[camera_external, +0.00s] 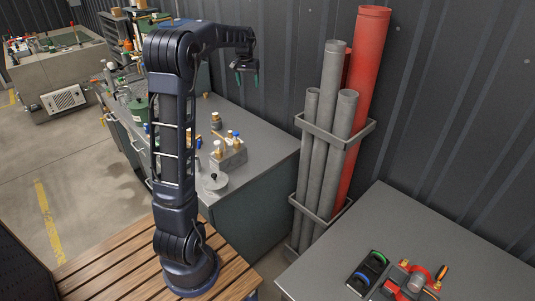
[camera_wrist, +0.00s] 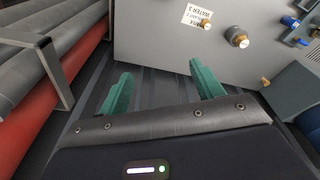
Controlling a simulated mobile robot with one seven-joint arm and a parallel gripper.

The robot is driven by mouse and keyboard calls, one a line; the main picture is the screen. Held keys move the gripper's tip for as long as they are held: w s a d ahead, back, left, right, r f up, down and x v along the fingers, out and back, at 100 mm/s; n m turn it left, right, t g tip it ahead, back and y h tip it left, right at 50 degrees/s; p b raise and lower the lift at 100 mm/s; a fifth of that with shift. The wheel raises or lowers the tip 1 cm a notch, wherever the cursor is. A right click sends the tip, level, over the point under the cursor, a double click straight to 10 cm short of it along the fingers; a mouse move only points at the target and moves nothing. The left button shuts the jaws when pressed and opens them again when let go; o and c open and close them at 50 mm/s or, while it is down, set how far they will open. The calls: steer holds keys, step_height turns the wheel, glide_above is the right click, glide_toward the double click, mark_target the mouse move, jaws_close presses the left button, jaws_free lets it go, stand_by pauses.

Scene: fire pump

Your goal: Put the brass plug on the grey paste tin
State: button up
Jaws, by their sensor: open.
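My gripper (camera_external: 247,78) is raised above the back of the grey bench, near the wall. Its green fingers are apart with nothing between them, as the wrist view (camera_wrist: 158,92) also shows. A small round grey piece with a brass-coloured part (camera_external: 216,120) stands on the bench; it also shows in the wrist view (camera_wrist: 237,37). A small brass piece (camera_wrist: 205,24) is by a white label, and another (camera_wrist: 265,82) is near the bench's wall-side edge. I cannot tell which is the brass plug. A flat round grey piece with a dark knob (camera_external: 215,183) sits at the front; I cannot identify the paste tin surely.
A grey block (camera_external: 230,156) with blue-, white- and brass-topped pieces stands on the bench (camera_external: 262,140). Tall grey and red pipes (camera_external: 340,110) stand in a rack to the right. A separate table (camera_external: 440,225) at lower right holds tools. The bench's right part is clear.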

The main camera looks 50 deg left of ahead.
steer(key=s+d+r+m+t, duration=0.1)
steer(key=s+d+r, duration=0.1)
steer(key=s+d, duration=0.75)
steer(key=s+d+r+m+t, duration=0.15)
steer(key=s+d, duration=0.45)
steer(key=d, duration=0.7)
steer(key=s+d+f+m, duration=0.1)
steer(key=s+d+f, duration=0.3)
steer(key=s, duration=0.6)
steer(key=s+d+f+m, duration=0.2)
steer(key=s+d+f, duration=0.3)
steer(key=s+d, duration=0.3)
steer(key=shift+s+d+h, duration=0.3)
steer(key=shift+s+h, duration=0.1)
steer(key=shift+s, duration=0.45)
